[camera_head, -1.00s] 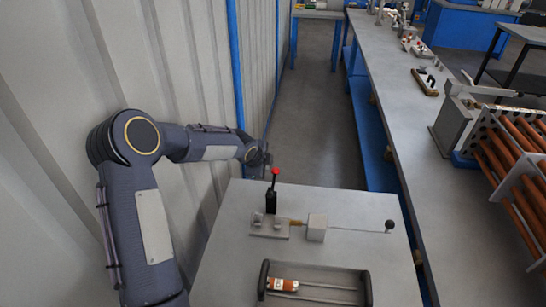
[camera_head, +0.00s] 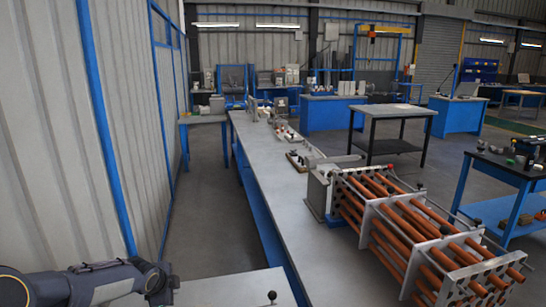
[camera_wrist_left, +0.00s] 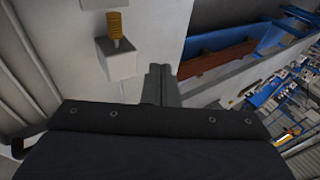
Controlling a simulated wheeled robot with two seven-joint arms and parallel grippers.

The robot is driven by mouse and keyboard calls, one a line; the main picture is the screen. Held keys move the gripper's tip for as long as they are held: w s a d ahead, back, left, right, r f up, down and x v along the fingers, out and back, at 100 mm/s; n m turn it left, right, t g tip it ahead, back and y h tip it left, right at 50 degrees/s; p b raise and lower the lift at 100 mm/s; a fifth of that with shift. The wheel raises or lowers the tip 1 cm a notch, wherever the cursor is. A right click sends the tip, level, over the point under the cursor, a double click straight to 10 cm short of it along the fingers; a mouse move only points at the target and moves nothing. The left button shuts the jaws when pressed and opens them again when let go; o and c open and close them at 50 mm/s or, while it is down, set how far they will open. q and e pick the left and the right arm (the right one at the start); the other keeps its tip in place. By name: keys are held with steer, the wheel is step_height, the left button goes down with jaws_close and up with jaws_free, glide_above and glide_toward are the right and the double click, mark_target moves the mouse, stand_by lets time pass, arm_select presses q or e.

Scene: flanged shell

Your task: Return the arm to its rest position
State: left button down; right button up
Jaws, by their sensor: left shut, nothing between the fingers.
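In the left wrist view the two fingers (camera_wrist_left: 158,84) are together and empty. A pale block (camera_wrist_left: 118,62) with a brass-coloured threaded piece (camera_wrist_left: 115,25) lies beyond and left of the fingertips, apart from them. My right arm is not in view.
A long grey bench (camera_head: 285,185) on blue supports runs away ahead. A rack of copper-coloured tubes (camera_head: 420,235) stands on its right side. A corrugated wall (camera_head: 60,150) is close on the left. Floor (camera_head: 205,200) is clear between wall and bench. A black knob (camera_head: 271,296) shows at the bottom.

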arm_select(q)
steer(key=s+r+n+g, duration=0.1)
steer(key=s+r+n, duration=0.3)
steer(key=s+r, duration=0.4)
steer(key=s+r+n, duration=0.4)
steer(key=s+r, duration=0.1)
steer(key=s, duration=0.5)
steer(key=s+d+n+h, duration=0.1)
steer(key=s+d+n, duration=0.3)
steer(key=s, duration=0.6)
steer(key=s+d+n+h, duration=0.2)
steer(key=s+d+n, duration=0.2)
steer(key=s, duration=0.7)
steer(key=shift+f+n, duration=0.15)
steer(key=shift+n, duration=0.65)
